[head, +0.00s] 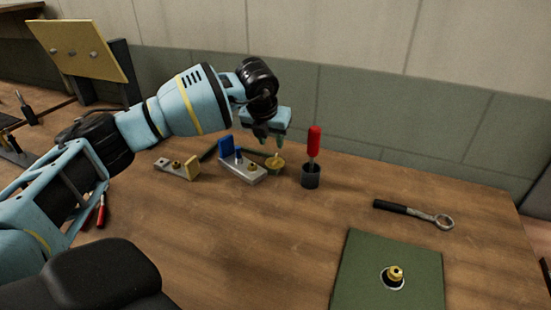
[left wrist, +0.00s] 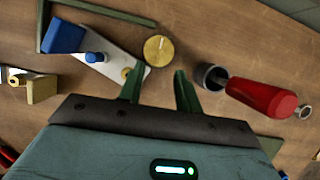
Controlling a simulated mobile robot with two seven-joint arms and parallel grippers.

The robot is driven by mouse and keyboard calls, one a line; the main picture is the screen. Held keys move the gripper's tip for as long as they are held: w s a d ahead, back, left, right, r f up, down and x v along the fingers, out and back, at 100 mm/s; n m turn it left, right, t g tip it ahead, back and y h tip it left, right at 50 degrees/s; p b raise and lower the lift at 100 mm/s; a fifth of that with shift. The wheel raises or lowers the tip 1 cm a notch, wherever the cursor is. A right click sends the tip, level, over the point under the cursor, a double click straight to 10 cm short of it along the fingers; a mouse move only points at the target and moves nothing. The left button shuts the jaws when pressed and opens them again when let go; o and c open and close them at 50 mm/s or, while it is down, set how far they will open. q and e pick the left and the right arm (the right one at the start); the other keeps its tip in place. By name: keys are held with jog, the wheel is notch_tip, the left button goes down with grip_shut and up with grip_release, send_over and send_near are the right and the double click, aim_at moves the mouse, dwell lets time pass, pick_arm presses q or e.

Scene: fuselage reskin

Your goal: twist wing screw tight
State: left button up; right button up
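My left gripper (head: 266,142) hangs fingers down over the back middle of the table. In the left wrist view its two green fingers (left wrist: 158,82) are apart with nothing between them. A round brass piece (head: 275,163) lies just below the fingers; it also shows beyond the fingertips in the left wrist view (left wrist: 158,50). A small brass screw head (head: 256,167) sits on a grey plate with a blue block (head: 227,149); the plate (left wrist: 112,56) is beside the left finger. I cannot tell which brass piece is the wing screw. My right gripper is not in view.
A red-handled tool (head: 314,142) stands in a dark cup (head: 311,178) right of the gripper. A ring wrench (head: 413,213) lies farther right. A green panel (head: 365,265) with a brass fitting (head: 394,274) is at front right. Another bracket (head: 177,168) stands left. The table's middle is clear.

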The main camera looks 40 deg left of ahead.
aim_at(275, 157)
pick_arm(q)
jog(key=shift+x, duration=4)
